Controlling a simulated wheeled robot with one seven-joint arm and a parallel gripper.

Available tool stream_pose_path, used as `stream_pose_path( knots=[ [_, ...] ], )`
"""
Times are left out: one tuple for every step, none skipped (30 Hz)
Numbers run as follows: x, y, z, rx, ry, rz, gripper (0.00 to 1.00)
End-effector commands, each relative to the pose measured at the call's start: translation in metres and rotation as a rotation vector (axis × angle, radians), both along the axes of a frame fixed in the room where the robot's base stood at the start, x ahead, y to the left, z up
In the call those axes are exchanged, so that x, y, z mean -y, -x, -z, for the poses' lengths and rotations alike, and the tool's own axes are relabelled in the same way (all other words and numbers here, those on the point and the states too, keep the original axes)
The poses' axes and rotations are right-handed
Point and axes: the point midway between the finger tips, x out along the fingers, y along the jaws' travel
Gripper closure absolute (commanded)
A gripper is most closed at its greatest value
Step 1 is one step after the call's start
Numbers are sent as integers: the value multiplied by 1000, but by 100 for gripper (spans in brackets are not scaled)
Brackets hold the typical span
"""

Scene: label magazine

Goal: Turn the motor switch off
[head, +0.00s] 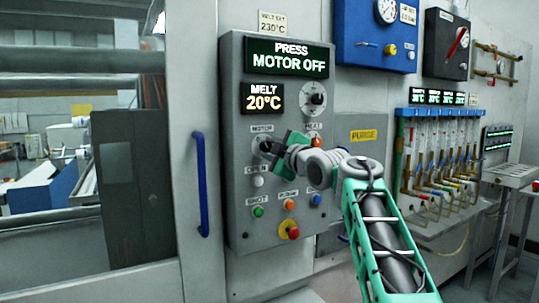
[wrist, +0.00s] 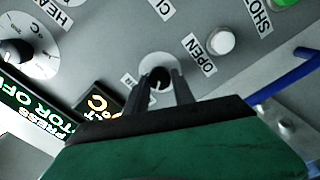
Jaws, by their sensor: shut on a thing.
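The motor switch (head: 265,147) is a round knob under the MOTOR label on the grey control panel (head: 240,100). In the wrist view the switch (wrist: 155,67) shows as a pale round plate with a dark knob between the fingertips. My gripper (head: 271,149) is at the switch and shut on its knob; the two dark fingers (wrist: 166,86) reach to it from below in the wrist view. The fingers partly hide the knob, so its exact setting is hard to read. The green display (head: 290,58) above reads PRESS MOTOR OFF.
A MELT 20°C display (head: 264,98) and a temperature dial (head: 317,99) are above the switch. A white OPEN button (wrist: 221,39) and several coloured buttons sit close by. A blue handle (head: 201,185) stands left of the panel. A yellow PURGE label (head: 363,135) is right.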

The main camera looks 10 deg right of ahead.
Motion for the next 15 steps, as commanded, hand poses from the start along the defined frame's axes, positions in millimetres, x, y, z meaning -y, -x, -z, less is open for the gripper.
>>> stream_pose_path(
  knots=[
    [0, 0, 1, 5, 11, 0, 100],
    [0, 0, 1, 7, 18, -1, 100],
    [0, 0, 0, 9, 26, -1, 100],
    [0, 0, 0, 10, 30, -1, 100],
    [0, 0, 0, 11, 33, -1, 100],
    [0, 0, 0, 13, 37, -1, 100],
    [0, 0, 0, 13, 39, -1, 100],
    [0, 0, 0, 13, 40, -1, 100],
    [0, 0, 0, 14, 41, -1, 100],
    [0, 0, 0, 14, 42, -1, 100],
    [0, 0, 0, 14, 42, -1, 100],
    [0, 0, 0, 14, 42, -1, 100],
    [0, 0, 0, 14, 42, -1, 100],
    [0, 0, 0, 13, 42, -1, 100],
    [0, 0, 0, 14, 42, -1, 100]
  ],
)
